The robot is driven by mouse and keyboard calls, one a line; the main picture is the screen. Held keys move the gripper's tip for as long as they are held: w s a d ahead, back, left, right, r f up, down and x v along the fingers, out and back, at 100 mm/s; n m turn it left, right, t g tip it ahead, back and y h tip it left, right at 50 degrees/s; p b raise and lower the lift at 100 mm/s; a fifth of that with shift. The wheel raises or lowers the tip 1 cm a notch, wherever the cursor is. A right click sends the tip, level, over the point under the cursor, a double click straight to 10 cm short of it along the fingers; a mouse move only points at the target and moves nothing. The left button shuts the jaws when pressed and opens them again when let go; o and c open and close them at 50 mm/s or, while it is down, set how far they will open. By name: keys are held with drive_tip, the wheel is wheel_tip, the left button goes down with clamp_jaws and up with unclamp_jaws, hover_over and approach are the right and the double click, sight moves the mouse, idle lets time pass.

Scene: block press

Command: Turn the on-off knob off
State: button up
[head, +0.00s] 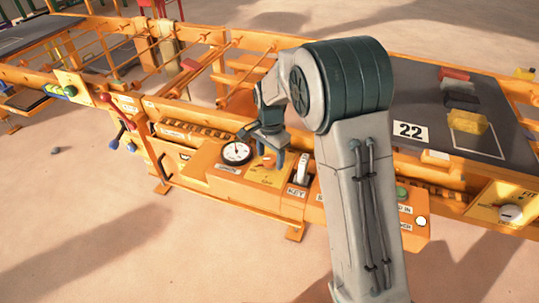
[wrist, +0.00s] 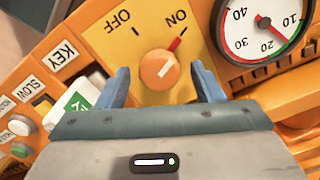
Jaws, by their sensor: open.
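The on-off knob (wrist: 158,70) is a round orange knob on a yellow plate (wrist: 150,18) with OFF and ON printed upside down in the wrist view. My gripper (wrist: 160,76) is open, with one blue finger on each side of the knob and a visible gap to each. In the head view my gripper (head: 267,152) reaches down over the orange panel, its fingers around the knob. Whether the fingertips are level with the knob is hard to tell.
A round dial gauge (wrist: 263,27) sits right of the plate. A white and green key switch (wrist: 73,103) under the KEY label and small round buttons (wrist: 20,125) lie to the left. In the head view, coloured blocks (head: 460,100) rest on the dark bed at right.

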drive_tip(key=c, duration=1)
drive_tip(key=shift+a, duration=0.15)
drive_tip(key=shift+r, duration=0.1)
drive_tip(key=shift+n, duration=0.3)
drive_tip(key=n+p, duration=0.1)
drive_tip(key=n, duration=0.1)
drive_tip(key=shift+n, duration=0.4)
drive_tip(key=n+p, duration=0.1)
drive_tip(key=n, duration=0.2)
drive_tip(key=shift+n+p, duration=0.3)
drive_tip(key=shift+n, duration=0.1)
drive_tip(key=n+p, duration=0.1)
drive_tip(key=n, duration=0.5)
drive_tip(key=shift+n+p, duration=0.4)
